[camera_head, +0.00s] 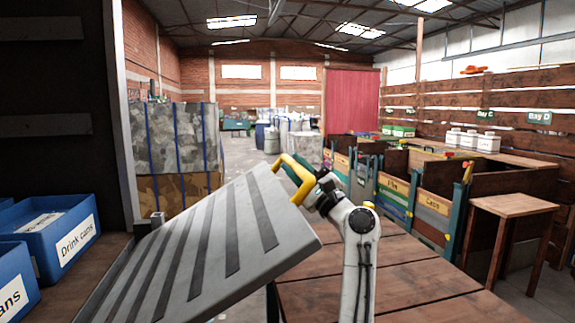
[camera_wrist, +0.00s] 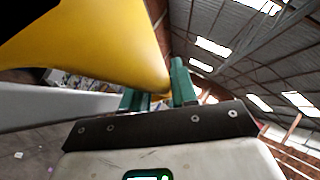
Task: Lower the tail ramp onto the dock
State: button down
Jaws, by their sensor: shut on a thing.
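The tail ramp (camera_head: 205,248) is a grey panel with dark stripes. In the head view it is tilted, its right end raised above the plank deck and its left side low by the dark wall. A yellow handle (camera_head: 295,172) stands at its raised end. In the wrist view the handle (camera_wrist: 105,50) is large at upper left, running to the green fingers of my gripper (camera_wrist: 160,88). The dock (camera_head: 350,275) appears to be the brown plank surface below and right of the ramp; the ramp hides part of it.
Blue bins (camera_head: 62,232), one labelled "Drink cans", stand at the left, by a dark wall (camera_head: 55,90). Wooden stalls (camera_head: 425,208) and a small wooden table (camera_head: 512,206) stand at the right. Strapped bales (camera_head: 172,140) stand behind the ramp. The visible planks are clear.

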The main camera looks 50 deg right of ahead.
jog(key=shift+s+d+f, duration=0.1)
jog(key=shift+d+f, duration=0.05)
jog(key=shift+f, duration=0.2)
jog(key=c, duration=1)
grip_release()
jog(key=shift+o, duration=0.2)
